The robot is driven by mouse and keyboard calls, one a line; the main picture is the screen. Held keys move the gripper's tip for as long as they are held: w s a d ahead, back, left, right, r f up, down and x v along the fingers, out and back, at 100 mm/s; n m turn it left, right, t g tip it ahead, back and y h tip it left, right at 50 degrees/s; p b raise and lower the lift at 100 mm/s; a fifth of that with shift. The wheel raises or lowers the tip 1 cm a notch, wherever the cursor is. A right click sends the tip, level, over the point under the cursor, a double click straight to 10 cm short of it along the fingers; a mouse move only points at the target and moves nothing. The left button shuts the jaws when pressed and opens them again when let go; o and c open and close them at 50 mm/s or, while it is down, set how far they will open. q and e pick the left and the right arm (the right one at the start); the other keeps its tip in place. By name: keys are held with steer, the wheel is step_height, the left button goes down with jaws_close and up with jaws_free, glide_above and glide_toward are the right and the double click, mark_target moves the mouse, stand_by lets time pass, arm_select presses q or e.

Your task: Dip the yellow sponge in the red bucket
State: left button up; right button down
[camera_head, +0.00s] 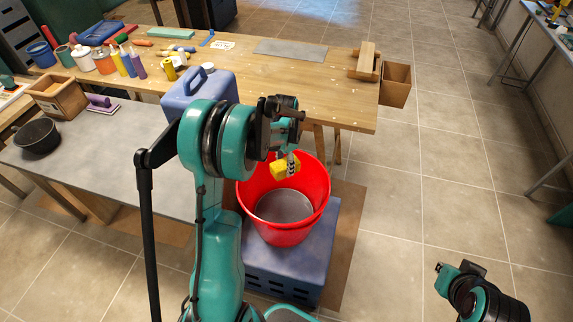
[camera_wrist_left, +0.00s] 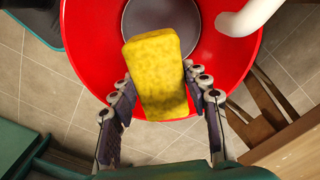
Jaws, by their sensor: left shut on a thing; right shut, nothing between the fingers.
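The yellow sponge (camera_head: 284,167) is held by my left gripper (camera_head: 290,160) over the mouth of the red bucket (camera_head: 309,212). In the left wrist view the sponge (camera_wrist_left: 158,72) sits between the two fingers, with the bucket (camera_wrist_left: 88,42) below and beyond it. The bucket's round grey bottom shows past the sponge. The bucket stands upright on a blue crate (camera_head: 290,262). My right arm shows at the lower right of the head view, over the floor; its fingertips cannot be made out.
A wooden workbench (camera_head: 330,88) with bottles, jars and tools runs behind the bucket. A grey table (camera_head: 130,150) with a dark bowl (camera_head: 37,137) and a wooden box (camera_head: 57,97) is at the left. A wooden bin (camera_head: 396,84) is at the bench's right end. Tiled floor at right is clear.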

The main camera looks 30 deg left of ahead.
arm_select(q)
steer(key=shift+a+f, duration=0.15)
steer(key=shift+a, duration=0.15)
steer(key=shift+s+f+b, duration=0.15)
steer(key=shift+f+b, duration=0.05)
steer(key=shift+b, duration=0.1)
steer(key=shift+f+b, duration=4.1)
steer(key=shift+f, duration=11.75)
steer(key=shift+r+p, duration=6.95)
steer(key=shift+r, duration=6.6)
